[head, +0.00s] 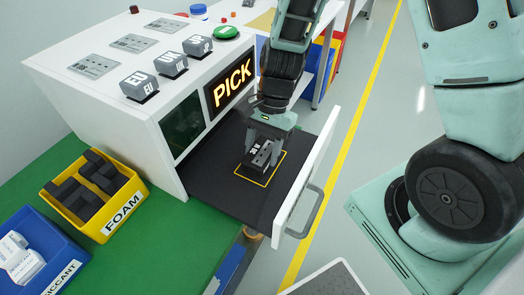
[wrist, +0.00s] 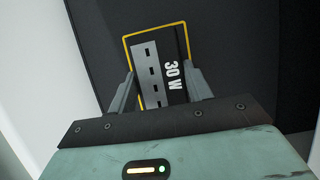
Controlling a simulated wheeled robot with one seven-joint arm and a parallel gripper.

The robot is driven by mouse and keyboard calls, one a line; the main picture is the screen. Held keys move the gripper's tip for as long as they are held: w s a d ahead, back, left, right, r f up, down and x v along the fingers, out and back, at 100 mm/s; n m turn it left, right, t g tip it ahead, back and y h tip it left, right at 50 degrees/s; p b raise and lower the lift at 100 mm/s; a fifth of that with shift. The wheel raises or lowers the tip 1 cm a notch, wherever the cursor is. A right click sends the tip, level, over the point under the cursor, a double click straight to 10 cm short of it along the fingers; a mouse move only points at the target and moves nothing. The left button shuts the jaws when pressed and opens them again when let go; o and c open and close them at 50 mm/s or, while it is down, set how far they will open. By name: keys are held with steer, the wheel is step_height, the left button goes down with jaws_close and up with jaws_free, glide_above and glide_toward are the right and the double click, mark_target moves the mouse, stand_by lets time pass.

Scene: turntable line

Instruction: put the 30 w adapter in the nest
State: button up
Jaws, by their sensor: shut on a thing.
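The 30 W adapter (wrist: 160,75), dark with a grey slotted strip and white "30 W" lettering, is inside a yellow outlined square (head: 240,176) on a black drawer floor. It also shows in the head view (head: 258,155). My gripper (head: 263,143) reaches down from above, with one finger on each side of the adapter. In the wrist view my gripper (wrist: 160,92) is shut on it. I cannot tell whether the adapter touches the drawer floor.
The drawer (head: 215,180) stands open, with a white front (head: 308,175) and grey handle (head: 306,214). The white cabinet (head: 150,120) has a lit "PICK" display (head: 231,84), a green button (head: 227,33) and grey blocks on top. A yellow foam bin (head: 122,210) and blue desiccant bin (head: 52,262) stand left.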

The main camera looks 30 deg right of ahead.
steer(key=shift+f, duration=0.35)
steer(key=shift+f, duration=0.2)
steer(key=o, duration=1.1)
steer(key=shift+r, duration=0.1)
